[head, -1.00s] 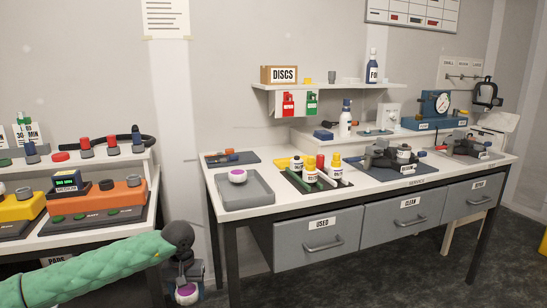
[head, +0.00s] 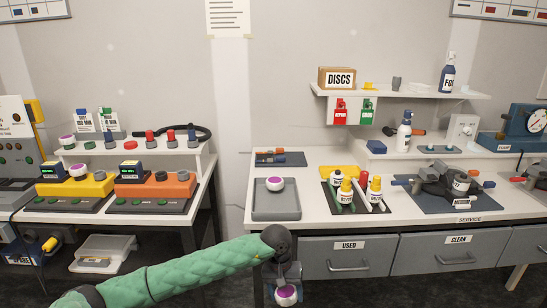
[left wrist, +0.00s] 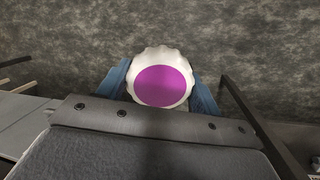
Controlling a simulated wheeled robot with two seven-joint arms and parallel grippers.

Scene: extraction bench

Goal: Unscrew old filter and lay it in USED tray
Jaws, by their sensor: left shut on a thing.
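My left gripper (head: 286,284) is shut on a filter (head: 286,295) with a white scalloped rim and a purple face. It holds it low in front of the right bench, below the top. In the left wrist view the filter (left wrist: 163,82) sits between the blue fingers, face toward the camera, over the floor. A grey tray (head: 276,212) lies on the bench's left end; another white and purple piece (head: 275,183) lies in it. I see no label on this tray; a drawer (head: 348,257) below reads USED. My right gripper is not in view.
Bottles (head: 345,190) stand in a dark rack right of the tray. A black device (head: 435,176) stands on a blue mat further right. The left bench (head: 75,212) holds yellow and orange units. A gap of floor separates the benches.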

